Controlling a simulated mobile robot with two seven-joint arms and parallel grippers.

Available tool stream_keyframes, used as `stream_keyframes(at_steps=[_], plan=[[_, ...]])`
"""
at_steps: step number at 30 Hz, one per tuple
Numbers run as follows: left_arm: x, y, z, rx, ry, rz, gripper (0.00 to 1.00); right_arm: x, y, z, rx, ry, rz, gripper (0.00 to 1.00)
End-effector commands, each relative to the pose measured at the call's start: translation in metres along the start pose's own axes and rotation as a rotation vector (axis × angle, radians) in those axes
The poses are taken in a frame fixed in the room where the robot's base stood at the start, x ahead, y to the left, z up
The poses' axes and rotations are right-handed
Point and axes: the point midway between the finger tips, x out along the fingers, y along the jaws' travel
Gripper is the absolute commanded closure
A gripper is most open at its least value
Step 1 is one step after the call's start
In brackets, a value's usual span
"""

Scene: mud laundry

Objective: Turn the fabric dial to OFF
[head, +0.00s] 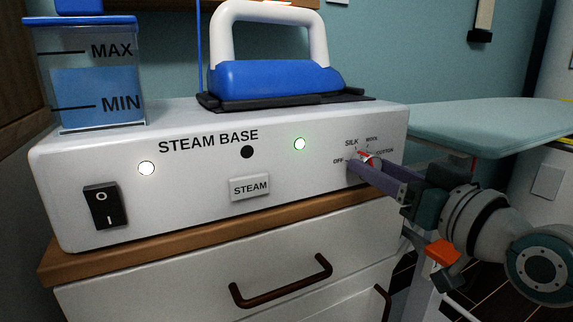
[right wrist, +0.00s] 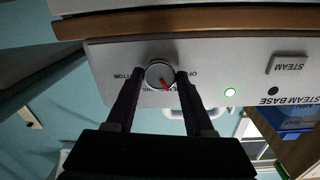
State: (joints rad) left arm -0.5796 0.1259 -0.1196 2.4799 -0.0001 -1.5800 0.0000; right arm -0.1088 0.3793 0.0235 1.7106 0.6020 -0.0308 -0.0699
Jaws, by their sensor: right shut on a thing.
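The fabric dial is a small round silver knob with a red pointer at the right end of the steam base's front panel, partly hidden by my fingers in the head view (head: 371,160). It shows whole in the right wrist view (right wrist: 157,70). The labels OFF, SILK, WOOL and COTTON ring it. The red pointer tilts up and left, towards SILK, not at OFF. My right gripper (head: 364,165) has its two fingers on either side of the dial, shut on it; it also shows in the right wrist view (right wrist: 160,76). My left gripper is not in view.
The white steam base (head: 205,195) stands on a wood-topped cabinet with drawers (head: 220,290). It carries a blue iron (head: 275,78) and a water tank (head: 95,90). A green light (head: 299,144) glows on the panel. An ironing board (head: 490,125) is at the right.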

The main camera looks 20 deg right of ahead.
Motion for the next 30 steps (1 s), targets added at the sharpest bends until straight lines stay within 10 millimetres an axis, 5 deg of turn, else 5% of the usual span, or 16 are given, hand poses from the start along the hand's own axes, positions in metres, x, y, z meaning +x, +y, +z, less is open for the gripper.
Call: stream_keyframes(at_steps=[3,14,30], plan=[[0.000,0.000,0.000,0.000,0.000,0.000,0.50,0.000,0.000,0.000,0.000,0.000,0.001,1.00],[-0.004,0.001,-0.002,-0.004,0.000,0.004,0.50,0.000,0.000,-0.001,-0.052,0.001,0.000,1.00],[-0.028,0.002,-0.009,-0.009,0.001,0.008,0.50,0.000,-0.001,-0.001,-0.474,0.018,-0.004,1.00]])
